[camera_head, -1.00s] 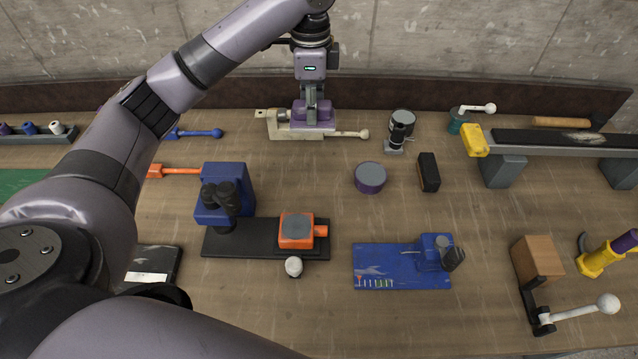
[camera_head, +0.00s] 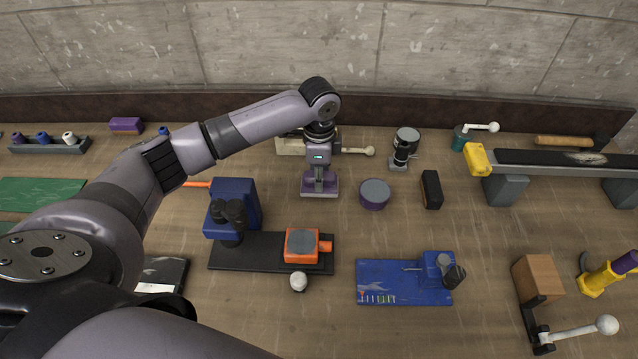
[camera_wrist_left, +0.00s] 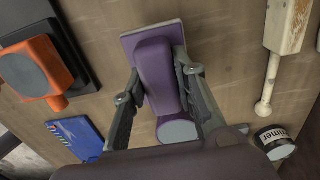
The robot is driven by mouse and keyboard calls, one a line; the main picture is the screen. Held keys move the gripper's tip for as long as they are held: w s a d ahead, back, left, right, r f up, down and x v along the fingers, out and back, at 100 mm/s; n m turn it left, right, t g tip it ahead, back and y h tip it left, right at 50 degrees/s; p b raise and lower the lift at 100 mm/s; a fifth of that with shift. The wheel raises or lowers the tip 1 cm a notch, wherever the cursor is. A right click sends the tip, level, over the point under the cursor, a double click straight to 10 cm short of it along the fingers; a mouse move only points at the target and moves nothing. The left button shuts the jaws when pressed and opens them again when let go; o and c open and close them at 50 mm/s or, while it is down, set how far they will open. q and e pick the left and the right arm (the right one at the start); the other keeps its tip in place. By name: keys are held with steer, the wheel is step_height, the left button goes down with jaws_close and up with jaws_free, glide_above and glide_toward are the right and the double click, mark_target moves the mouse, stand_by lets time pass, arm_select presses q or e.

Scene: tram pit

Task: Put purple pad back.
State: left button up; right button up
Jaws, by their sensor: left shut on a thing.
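My left gripper (camera_head: 319,178) is shut on the purple pad (camera_head: 319,190), which has a flat plate and a raised grip. In the left wrist view the pad (camera_wrist_left: 156,68) shows between the two fingers. The pad is over the middle of the bench, in front of the cream clamp (camera_head: 290,145) and left of the grey-topped purple disc (camera_head: 374,193). I cannot tell the exact gap between pad and bench. The arm and gripper partly hide the clamp. My right gripper is not in view.
A blue block stand (camera_head: 231,205) with a black base and an orange block (camera_head: 301,245) stand front left. A black block (camera_head: 431,190) and a dark-and-silver cylinder (camera_head: 405,145) are to the right. A purple block (camera_head: 126,125) lies back left. Bench is bare just before the disc.

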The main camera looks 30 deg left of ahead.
arm_select(q)
step_height(320, 180, down, 3)
steer(key=shift+f+p, duration=0.1)
steer(key=shift+p, duration=0.85)
steer(key=shift+f, duration=0.35)
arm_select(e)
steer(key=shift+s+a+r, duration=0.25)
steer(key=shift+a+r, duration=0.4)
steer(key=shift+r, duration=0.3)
arm_select(q)
steer(key=shift+f, duration=0.1)
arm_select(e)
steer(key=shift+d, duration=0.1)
arm_select(q)
steer(key=o, duration=0.6)
steer(key=shift+f, duration=0.1)
steer(key=o, duration=0.4)
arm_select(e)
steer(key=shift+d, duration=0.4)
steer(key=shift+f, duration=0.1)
